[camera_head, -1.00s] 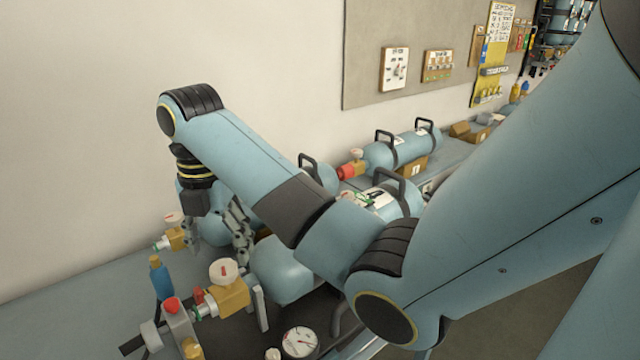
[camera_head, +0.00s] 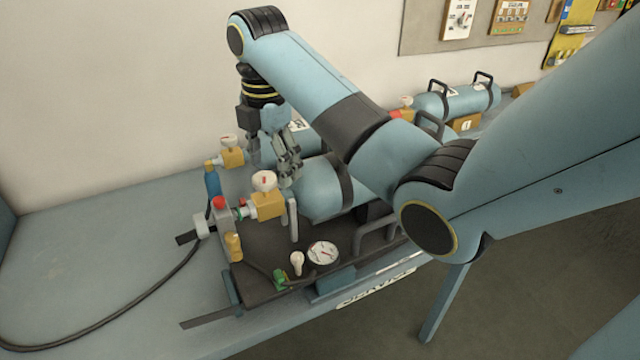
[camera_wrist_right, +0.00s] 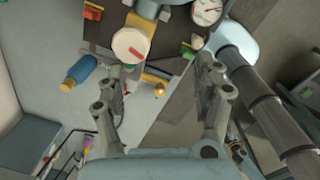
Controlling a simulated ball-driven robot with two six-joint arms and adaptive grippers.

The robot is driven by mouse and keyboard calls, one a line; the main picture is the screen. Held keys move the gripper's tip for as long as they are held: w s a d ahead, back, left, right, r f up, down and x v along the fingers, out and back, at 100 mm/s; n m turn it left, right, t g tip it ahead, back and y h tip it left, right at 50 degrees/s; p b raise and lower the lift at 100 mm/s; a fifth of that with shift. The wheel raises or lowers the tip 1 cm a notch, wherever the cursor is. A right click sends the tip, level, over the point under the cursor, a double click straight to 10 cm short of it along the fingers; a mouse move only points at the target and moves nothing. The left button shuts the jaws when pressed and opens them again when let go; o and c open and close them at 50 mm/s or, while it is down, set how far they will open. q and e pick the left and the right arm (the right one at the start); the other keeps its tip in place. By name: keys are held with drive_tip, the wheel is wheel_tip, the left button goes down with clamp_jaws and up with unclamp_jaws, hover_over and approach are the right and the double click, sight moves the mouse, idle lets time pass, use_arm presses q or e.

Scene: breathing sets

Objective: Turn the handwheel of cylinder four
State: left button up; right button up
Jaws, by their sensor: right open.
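A white round handwheel (camera_head: 264,181) with a red mark tops the brass valve (camera_head: 267,205) of the front blue cylinder (camera_head: 325,187). A second white handwheel (camera_head: 229,140) sits on the brass valve of the cylinder behind. I cannot read which cylinder is number four. My right gripper (camera_head: 273,163) points down just above and behind the front handwheel, open and apart from it. In the right wrist view, a white handwheel with a red mark (camera_wrist_right: 131,45) lies beyond the open fingers (camera_wrist_right: 163,68), toward the left one. My left gripper is not in view.
Another blue cylinder (camera_head: 460,102) lies farther back right. The bench (camera_head: 95,240) is mostly clear at left.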

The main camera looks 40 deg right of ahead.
drive_tip(key=s+a+f+m, duration=0.1)
drive_tip(key=s+f+m, duration=0.2)
drive_tip(key=s+m, duration=0.2)
drive_tip(key=s+a+f+m+t, duration=0.1)
drive_tip(key=s+m, duration=0.3)
drive_tip(key=s, duration=0.5)
drive_tip(key=shift+s+a+f+m+t, duration=0.2)
drive_tip(key=shift+s+f+m+t, duration=0.15)
drive_tip(key=shift+f, duration=0.55)
drive_tip(key=shift+w, duration=0.1)
